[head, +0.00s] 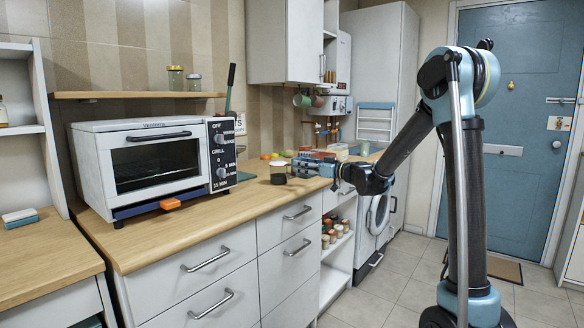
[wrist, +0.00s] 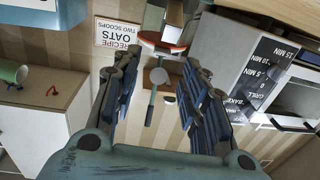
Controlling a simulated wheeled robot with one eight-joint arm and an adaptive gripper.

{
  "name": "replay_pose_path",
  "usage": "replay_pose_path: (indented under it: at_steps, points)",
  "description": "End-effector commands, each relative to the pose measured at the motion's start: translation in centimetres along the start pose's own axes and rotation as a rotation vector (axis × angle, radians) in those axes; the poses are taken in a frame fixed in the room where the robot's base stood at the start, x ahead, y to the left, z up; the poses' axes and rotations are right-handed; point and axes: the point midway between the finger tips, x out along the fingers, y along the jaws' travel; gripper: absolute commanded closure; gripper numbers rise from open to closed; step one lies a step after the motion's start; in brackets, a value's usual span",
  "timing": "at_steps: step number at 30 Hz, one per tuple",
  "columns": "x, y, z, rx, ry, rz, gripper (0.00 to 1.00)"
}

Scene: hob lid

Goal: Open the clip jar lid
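A small jar (head: 278,172) with a dark lower part and a paler top stands on the wooden counter, right of the oven. I cannot make out its lid or clip in the head view. My gripper (head: 302,164) is just right of the jar, pointing left, at about the height of its top. The wrist view, which is upside down, shows the two fingers (wrist: 160,72) spread apart with nothing held between them. An orange-red rim (wrist: 162,43) with a pale body shows beyond the fingertips. It may be the jar's seal, but I cannot be sure.
A white toaster oven (head: 150,160) stands left of the jar, with an orange item (head: 170,204) before it. Two lidded jars (head: 175,78) sit on a wall shelf. A recipe sign (wrist: 119,35) is on the wall. Counter in front of the oven is largely clear.

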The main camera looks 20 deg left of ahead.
Motion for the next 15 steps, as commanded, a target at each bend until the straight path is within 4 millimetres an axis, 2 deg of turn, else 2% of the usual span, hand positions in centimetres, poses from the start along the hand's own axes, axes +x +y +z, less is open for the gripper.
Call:
replay_pose_path:
  at_steps: [6,15]
  points:
    - [3.6,-0.1,0.0,0.000,0.000,-0.001,0.60]
    - [5.8,0.0,0.0,0.000,0.000,0.000,0.60]
